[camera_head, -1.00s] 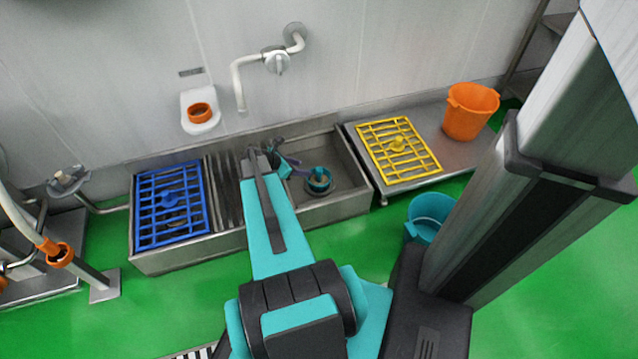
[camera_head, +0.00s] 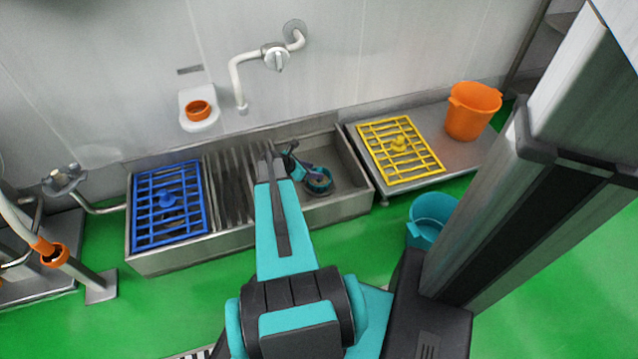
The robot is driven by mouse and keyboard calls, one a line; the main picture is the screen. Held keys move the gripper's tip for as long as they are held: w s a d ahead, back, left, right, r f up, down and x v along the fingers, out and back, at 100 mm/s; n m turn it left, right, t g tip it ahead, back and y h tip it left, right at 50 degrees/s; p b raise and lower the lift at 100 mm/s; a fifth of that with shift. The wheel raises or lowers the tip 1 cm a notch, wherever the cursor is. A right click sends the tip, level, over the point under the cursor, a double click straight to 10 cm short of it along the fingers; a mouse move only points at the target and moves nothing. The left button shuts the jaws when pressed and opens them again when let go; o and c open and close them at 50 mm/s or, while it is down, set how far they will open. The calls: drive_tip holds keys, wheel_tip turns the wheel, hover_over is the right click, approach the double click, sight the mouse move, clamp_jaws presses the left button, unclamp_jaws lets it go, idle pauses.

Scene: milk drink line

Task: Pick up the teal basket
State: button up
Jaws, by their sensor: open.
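A small round teal basket (camera_head: 319,187) sits in the right-hand basin of the steel sink (camera_head: 345,205). My teal and black arm reaches over the sink's front edge from below. My gripper (camera_head: 313,172) is open at the upper left of the basket and overlaps its rim in the picture. I cannot tell whether the fingers touch the basket. The gripper hides part of the basket's left side and inside.
A blue grid (camera_head: 168,204) covers the sink's left end. A yellow grid (camera_head: 400,149) and an orange bucket (camera_head: 472,111) stand on the steel table to the right. A larger teal bucket (camera_head: 424,234) stands on the green floor. A tap (camera_head: 237,80) hangs above the sink.

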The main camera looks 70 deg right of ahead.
drive_tip(key=shift+d+f, duration=0.1)
idle(0.3)
drive_tip(key=shift+b+x, duration=1.45)
drive_tip(key=shift+x, duration=1.15)
drive_tip(key=shift+w+f, duration=0.1)
clamp_jaws()
